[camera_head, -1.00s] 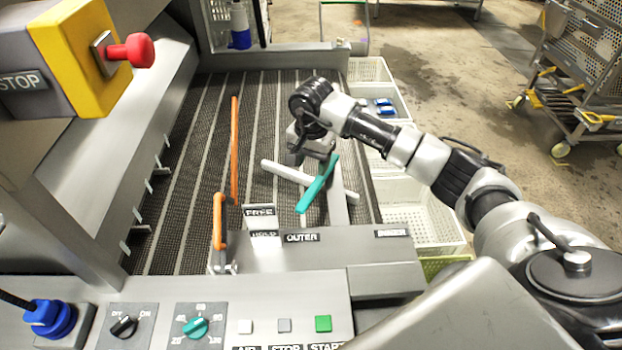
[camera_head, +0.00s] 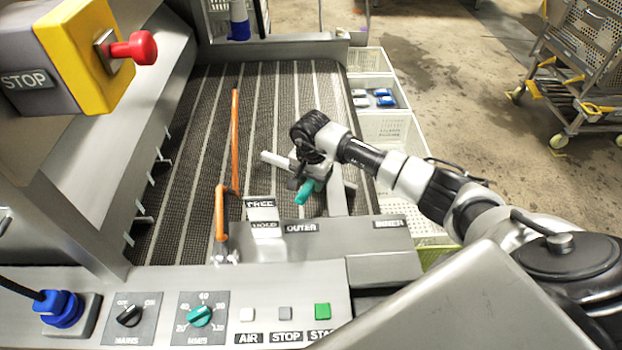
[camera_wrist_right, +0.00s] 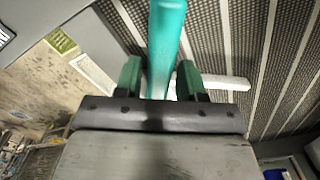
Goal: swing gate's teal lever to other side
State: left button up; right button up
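The gate's teal lever (camera_head: 304,194) shows in the head view just below my right gripper (camera_head: 306,179), its near end pointing towards the OUTER label (camera_head: 301,228). My gripper hides its other end. In the right wrist view the teal lever (camera_wrist_right: 166,40) runs between the two fingers of my right gripper (camera_wrist_right: 158,80). The fingers stand apart, with a thin gap showing on the left side of the lever; contact on the right side is unclear. The INNER label (camera_head: 389,223) is on the right of the same panel. My left gripper is not in view.
A white bar (camera_head: 277,162) lies by the lever over the dark conveyor (camera_head: 200,150). An orange rail (camera_head: 235,140) stands to the left. The control panel (camera_head: 270,300) is in front, white crates (camera_head: 375,60) are on the right, and a red-knobbed STOP box (camera_head: 75,55) is upper left.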

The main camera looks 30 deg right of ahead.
grip_shut()
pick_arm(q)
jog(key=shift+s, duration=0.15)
